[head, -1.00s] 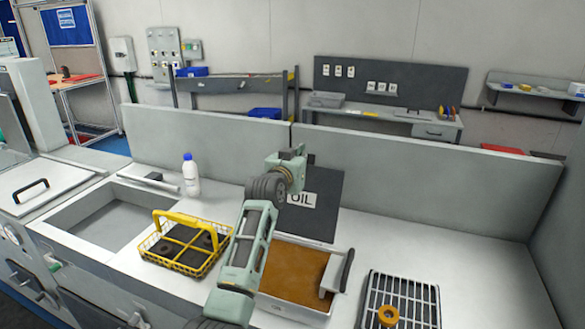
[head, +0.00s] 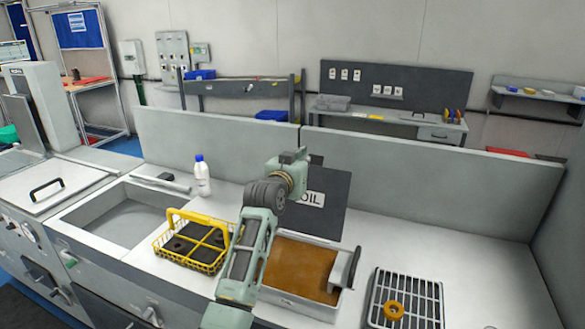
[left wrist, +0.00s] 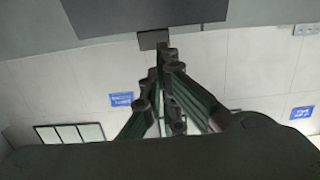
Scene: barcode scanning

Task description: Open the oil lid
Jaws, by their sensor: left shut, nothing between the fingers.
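The oil lid (head: 333,212) is a dark grey panel with a white OIL label. It stands raised at the back of the oil tray (head: 346,300), and brown oil (head: 300,268) shows uncovered in front of it. My left gripper (head: 302,155) is near the lid's top edge, partly hidden by its own arm. In the left wrist view, its fingers (left wrist: 165,48) are shut and empty, close to a small dark tab on the lid's edge (left wrist: 145,14). I cannot tell whether they touch it. My right gripper is not in view.
A yellow wire basket (head: 168,240) stands left of the oil, with a white bottle (head: 202,180) and a sink (head: 120,220) beyond. A grey rack (head: 437,300) with an orange ring (head: 393,310) is at right. A low wall (head: 450,190) runs behind the counter.

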